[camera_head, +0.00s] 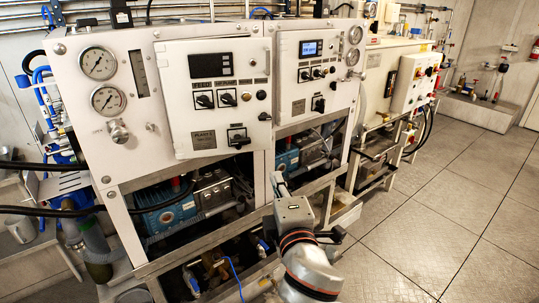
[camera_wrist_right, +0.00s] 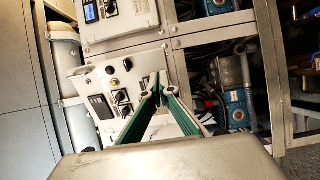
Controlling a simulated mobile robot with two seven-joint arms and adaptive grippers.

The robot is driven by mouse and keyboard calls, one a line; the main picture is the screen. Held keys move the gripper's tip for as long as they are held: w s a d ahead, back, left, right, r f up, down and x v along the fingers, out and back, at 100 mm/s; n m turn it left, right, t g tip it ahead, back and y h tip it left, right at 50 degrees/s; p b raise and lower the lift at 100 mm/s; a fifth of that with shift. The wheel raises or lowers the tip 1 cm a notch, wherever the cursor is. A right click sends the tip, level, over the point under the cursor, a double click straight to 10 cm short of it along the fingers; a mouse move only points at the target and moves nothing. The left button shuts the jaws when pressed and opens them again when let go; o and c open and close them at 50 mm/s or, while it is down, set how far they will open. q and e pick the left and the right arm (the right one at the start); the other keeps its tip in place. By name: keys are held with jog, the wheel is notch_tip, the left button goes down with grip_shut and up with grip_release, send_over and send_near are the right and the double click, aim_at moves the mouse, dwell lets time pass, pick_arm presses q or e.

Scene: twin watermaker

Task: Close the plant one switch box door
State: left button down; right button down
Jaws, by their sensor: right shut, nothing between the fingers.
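The plant one switch box door (camera_head: 222,118) is a white panel with a dark display, several black knobs and a small label, on the front of the white machine. It also shows in the right wrist view (camera_wrist_right: 92,82). It seems to stand a little proud of the front; I cannot tell how far ajar it is. My right gripper (camera_head: 281,184) is low in front of the machine, below and right of the door. In the wrist view its green-padded fingers (camera_wrist_right: 155,88) meet at the tips, shut and empty, with the door behind them. My left gripper is not in view.
A second switch box door (camera_head: 312,90) with a blue screen is just right of the first. Gauges (camera_head: 99,63) sit to the left. Below are open frame bars and blue pumps (camera_head: 165,208). Tiled floor (camera_head: 440,220) to the right is clear.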

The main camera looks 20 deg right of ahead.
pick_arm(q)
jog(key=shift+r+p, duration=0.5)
pick_arm(e)
jog(key=w, duration=0.4)
jog(key=w+d, duration=0.1)
jog(key=w, duration=0.7)
jog(key=shift+w+d, duration=0.1)
jog(key=shift+d, duration=0.15)
